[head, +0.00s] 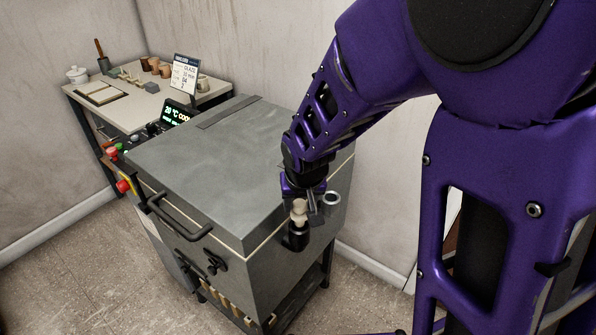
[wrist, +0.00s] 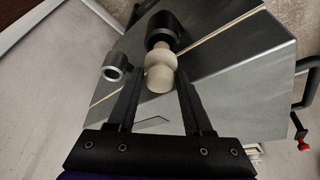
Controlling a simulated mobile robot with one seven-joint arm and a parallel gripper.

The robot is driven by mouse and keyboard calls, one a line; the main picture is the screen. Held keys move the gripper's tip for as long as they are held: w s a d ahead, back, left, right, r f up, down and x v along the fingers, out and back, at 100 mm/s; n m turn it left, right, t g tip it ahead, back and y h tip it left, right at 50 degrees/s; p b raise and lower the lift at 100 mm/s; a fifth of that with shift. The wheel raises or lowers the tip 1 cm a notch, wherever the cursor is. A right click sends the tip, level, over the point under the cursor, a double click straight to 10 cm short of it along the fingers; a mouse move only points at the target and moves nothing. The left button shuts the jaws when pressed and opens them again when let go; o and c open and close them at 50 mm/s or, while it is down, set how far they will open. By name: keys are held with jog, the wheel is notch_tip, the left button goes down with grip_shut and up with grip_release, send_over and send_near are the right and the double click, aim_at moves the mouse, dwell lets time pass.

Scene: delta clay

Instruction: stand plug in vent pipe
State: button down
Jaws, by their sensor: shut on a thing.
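The plug is a pale beige, knobbed piece (head: 299,207), upright above the front right side of the kiln. My gripper (head: 309,203) is shut on it. In the wrist view the plug (wrist: 160,76) lies between the two fingertips (wrist: 160,70). A black cylindrical holder (head: 297,240) on the kiln's side is directly under the plug, and it also shows in the wrist view (wrist: 161,28). The plug's lower end meets the holder's mouth; how deep it sits I cannot tell. An open, short grey metal pipe (head: 332,197), probably the vent pipe, is beside them and empty-looking; it also shows in the wrist view (wrist: 117,67).
The grey kiln (head: 215,165) has a flat lid, a black handle (head: 178,217) and a red knob (head: 124,186). A worktable (head: 135,115) with pots and a sign stands behind left. The wall is close behind the pipe. Floor is clear at lower left.

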jog(key=shift+f, duration=0.2)
jog(key=shift+f+b, duration=0.5)
jog(key=shift+b, duration=0.05)
jog(key=shift+f, duration=0.3)
jog(key=shift+f, duration=0.6)
jog(key=shift+c, duration=1.1)
grip_release()
jog(key=shift+r, duration=0.1)
jog(key=shift+r+p, duration=2.9)
jog(key=shift+r, duration=1.05)
